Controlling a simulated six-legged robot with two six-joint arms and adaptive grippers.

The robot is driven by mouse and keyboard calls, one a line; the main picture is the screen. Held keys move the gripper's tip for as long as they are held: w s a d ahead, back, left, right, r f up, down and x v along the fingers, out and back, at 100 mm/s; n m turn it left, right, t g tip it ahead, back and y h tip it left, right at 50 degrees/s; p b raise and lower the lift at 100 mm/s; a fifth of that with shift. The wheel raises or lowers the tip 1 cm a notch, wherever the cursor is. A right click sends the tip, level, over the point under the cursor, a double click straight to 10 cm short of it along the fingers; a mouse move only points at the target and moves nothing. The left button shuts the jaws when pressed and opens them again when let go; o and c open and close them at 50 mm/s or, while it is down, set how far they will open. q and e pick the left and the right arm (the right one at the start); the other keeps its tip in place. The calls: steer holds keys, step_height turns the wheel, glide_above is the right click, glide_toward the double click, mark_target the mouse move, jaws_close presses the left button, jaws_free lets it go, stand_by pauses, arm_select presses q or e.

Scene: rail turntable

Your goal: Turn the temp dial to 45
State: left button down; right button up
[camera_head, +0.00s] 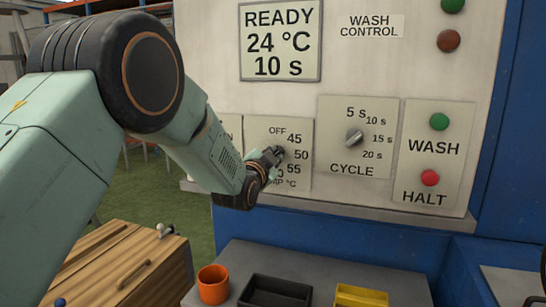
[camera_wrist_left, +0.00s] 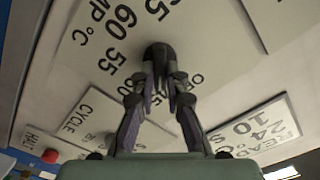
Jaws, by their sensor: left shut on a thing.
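The temp dial plate (camera_head: 303,184) is on the pale wash control panel, marked OFF, 45, 50, 55 and more numbers partly covered by my arm. My left gripper (camera_head: 274,155) is at the middle of this plate and hides most of the dial. In the left wrist view, the dark temp dial knob (camera_wrist_left: 157,50) sits between the fingertips of my left gripper (camera_wrist_left: 158,74), which is shut on it. I cannot tell which mark the knob points to. The display (camera_head: 281,42) reads READY, 24 °C, 10 s. My right gripper is not in view.
The cycle dial (camera_head: 354,137) is just right of the temp plate, with the green wash button (camera_head: 439,122) and red halt button (camera_head: 430,178) beyond. Below stand an orange cup (camera_head: 213,284), a black tray (camera_head: 275,291) and a yellow tray (camera_head: 361,296). A wooden box (camera_head: 125,265) is at lower left.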

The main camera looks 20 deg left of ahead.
arm_select(q)
steer(key=shift+f, duration=0.2)
steer(key=c, duration=1.4)
jaws_free()
steer(key=shift+r, duration=0.15)
steer(key=shift+s, duration=0.1)
steer(key=s, duration=1.2)
steer(key=shift+a, duration=0.15)
steer(key=shift+w, duration=0.1)
